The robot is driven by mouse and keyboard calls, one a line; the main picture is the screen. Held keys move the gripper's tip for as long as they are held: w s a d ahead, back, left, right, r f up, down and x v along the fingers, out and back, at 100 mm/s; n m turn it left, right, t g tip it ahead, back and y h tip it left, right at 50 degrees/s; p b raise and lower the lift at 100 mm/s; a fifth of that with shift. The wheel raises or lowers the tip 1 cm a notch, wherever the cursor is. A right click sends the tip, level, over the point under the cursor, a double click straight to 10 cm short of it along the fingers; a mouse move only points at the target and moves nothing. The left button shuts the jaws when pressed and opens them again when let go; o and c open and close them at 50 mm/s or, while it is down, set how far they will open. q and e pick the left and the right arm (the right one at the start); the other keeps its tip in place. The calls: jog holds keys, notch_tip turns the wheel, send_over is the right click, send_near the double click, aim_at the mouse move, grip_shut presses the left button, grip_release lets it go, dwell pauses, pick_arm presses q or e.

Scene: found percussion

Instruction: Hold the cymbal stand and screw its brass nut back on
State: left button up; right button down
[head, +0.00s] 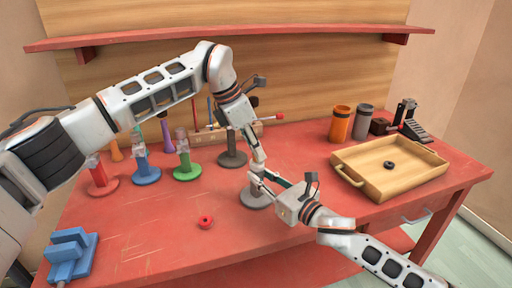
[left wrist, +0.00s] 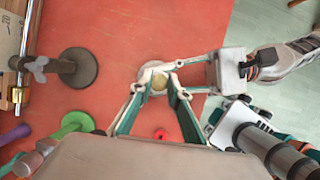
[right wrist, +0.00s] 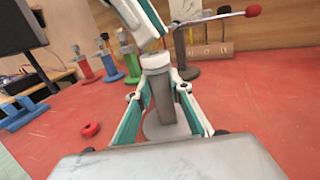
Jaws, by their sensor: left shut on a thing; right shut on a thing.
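The cymbal stand is a grey post on a round grey base (head: 256,198) near the front middle of the table. It stands upright, and its post shows in the right wrist view (right wrist: 185,105). My right gripper (head: 258,182) is shut on the post from the right, its fingers on either side of it (right wrist: 165,95). My left gripper (head: 257,172) points down from above at the top of the stand. In the left wrist view its fingers close around the brass nut (left wrist: 158,82), a round yellowish piece. Whether the nut touches the thread is hidden.
Red (head: 102,184), blue (head: 146,174), green (head: 187,170) and dark grey (head: 232,158) stands are behind and left. A red ring (head: 205,222) lies in front. A wooden tray (head: 400,185) holding a dark ring is right. A blue block (head: 70,256) sits front left.

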pick_arm(q)
jog(key=shift+f, duration=0.1)
jog(key=shift+m+g, duration=0.4)
jog(key=shift+m, duration=0.6)
jog(key=shift+m+g, duration=0.3)
jog(key=shift+m, duration=0.4)
jog(key=o, duration=0.9)
jog(key=shift+r, duration=2.3)
